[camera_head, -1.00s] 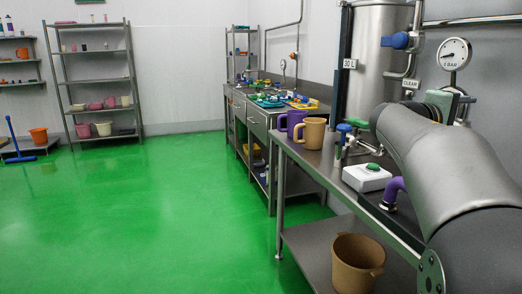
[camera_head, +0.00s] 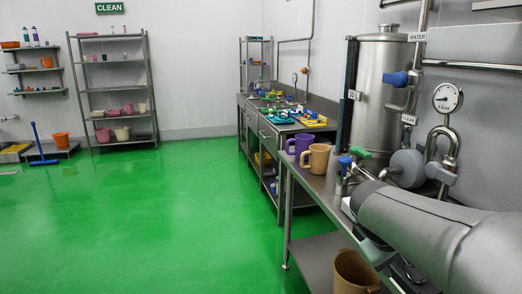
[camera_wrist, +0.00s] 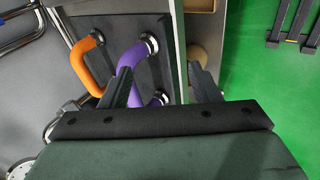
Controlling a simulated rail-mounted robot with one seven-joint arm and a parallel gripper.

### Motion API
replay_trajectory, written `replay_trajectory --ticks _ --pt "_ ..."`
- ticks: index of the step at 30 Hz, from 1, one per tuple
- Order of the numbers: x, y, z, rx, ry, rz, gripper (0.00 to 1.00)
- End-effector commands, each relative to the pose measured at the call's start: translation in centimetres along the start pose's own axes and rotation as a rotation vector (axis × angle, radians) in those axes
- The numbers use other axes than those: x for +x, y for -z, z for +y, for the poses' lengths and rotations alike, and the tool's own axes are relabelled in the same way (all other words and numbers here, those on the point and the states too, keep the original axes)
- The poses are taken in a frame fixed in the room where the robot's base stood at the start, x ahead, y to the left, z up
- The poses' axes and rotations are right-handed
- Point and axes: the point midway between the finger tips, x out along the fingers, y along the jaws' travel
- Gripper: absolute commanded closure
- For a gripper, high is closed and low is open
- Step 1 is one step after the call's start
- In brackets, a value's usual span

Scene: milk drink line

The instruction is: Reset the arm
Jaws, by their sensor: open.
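My gripper (camera_wrist: 163,88) shows in the wrist view with its two dark fingers spread apart and nothing between them. It is above the edge of a steel bench. A purple curved handle (camera_wrist: 135,62) lies beyond the left finger, and an orange curved handle (camera_wrist: 85,62) is further left. I cannot tell whether the left finger touches the purple handle. In the head view my grey arm (camera_head: 430,235) reaches in from the lower right over the bench, and the gripper itself is hidden there.
A purple jug (camera_head: 299,147) and a tan jug (camera_head: 317,160) stand on the steel bench beside the steel tank (camera_head: 378,95). A pressure gauge (camera_head: 447,97) and pipes are on the right. A tan bucket (camera_head: 353,272) sits on the lower shelf.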

Motion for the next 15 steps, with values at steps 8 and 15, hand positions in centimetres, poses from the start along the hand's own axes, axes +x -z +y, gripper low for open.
replay_trajectory --ticks 8,15 --pt "-9.1 -8.2 -12.5 0.093 0.481 -0.110 0.44" --pt "-10.8 -10.9 -16.1 0.136 0.602 -0.158 0.44"
